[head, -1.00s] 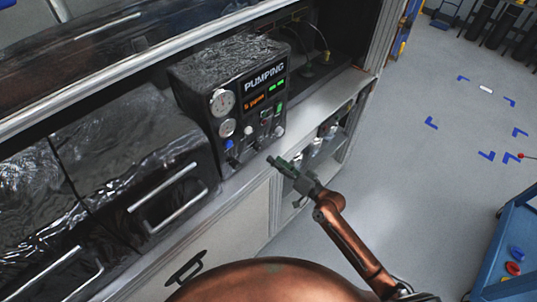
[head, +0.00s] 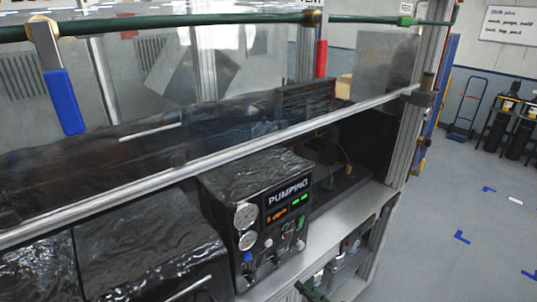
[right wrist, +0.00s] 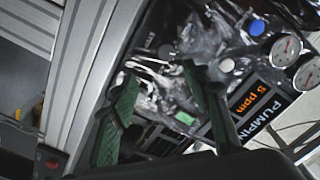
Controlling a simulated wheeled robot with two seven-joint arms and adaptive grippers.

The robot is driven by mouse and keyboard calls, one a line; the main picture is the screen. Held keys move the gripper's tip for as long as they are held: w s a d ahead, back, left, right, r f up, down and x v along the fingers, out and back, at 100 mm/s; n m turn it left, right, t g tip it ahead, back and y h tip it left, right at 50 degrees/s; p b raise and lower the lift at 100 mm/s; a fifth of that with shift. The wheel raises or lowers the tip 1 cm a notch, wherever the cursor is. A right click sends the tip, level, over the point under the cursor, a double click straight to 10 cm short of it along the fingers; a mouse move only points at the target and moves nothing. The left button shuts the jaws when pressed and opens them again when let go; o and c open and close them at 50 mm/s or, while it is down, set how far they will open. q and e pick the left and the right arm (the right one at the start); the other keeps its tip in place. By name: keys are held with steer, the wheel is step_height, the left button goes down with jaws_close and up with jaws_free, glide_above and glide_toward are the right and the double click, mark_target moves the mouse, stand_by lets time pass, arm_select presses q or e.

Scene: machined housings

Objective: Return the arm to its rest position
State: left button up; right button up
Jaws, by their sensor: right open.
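My right gripper (head: 312,291) just shows at the bottom edge of the head view, in front of the shelf below the pump unit; the rest of that arm is out of view. In the right wrist view its two green-padded fingers (right wrist: 159,76) stand apart with nothing held between them. The black pump unit (head: 262,215) with the lit "PUMPING" panel stands on the bench behind the gripper. Its gauges, knobs and "5 ppm" display (right wrist: 258,100) show beyond the fingers in the wrist view. My left gripper is not in view.
A metal bench edge (head: 340,232) runs below the pump unit. A glass sash with a metal rail (head: 240,152) hangs above. Black-wrapped boxes (head: 150,245) stand to the left. Open grey floor (head: 440,200) lies at the right, with gas cylinders (head: 520,130) farther back.

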steer(key=s+d+f+g+h+b, duration=0.15)
steer(key=d+f, duration=0.35)
steer(key=f, duration=0.7)
steer(key=s+d+f+g+h+b, duration=0.1)
steer(key=s+d+f+h, duration=0.3)
steer(key=f, duration=0.8)
steer(key=s+d+f+g+h+b, duration=0.15)
steer(key=d+f, duration=0.35)
steer(key=f, duration=0.7)
steer(key=s+d+f+g+h+b, duration=0.1)
steer(key=s+d+f+g, duration=0.1)
steer(key=s+f, duration=0.6)
steer(key=s+d+f+g+h, duration=0.1)
steer(key=s+d+f, duration=0.2)
steer(key=s+f, duration=0.55)
steer(key=s+f+n+g+b, duration=0.1)
steer(key=s+f+g, duration=0.1)
steer(key=s+f, duration=0.4)
steer(key=s+a+f+n+g+h, duration=0.1)
steer(key=s+f, duration=0.5)
steer(key=s, duration=0.9)
steer(key=s+a+f+n+g+b, duration=0.1)
steer(key=s+f+g, duration=0.2)
steer(key=s+f, duration=0.3)
steer(key=s, duration=0.4)
steer(key=shift+s+f+g+b, duration=0.15)
steer(key=shift+s+g+b, duration=0.15)
steer(key=shift+s+b, duration=0.05)
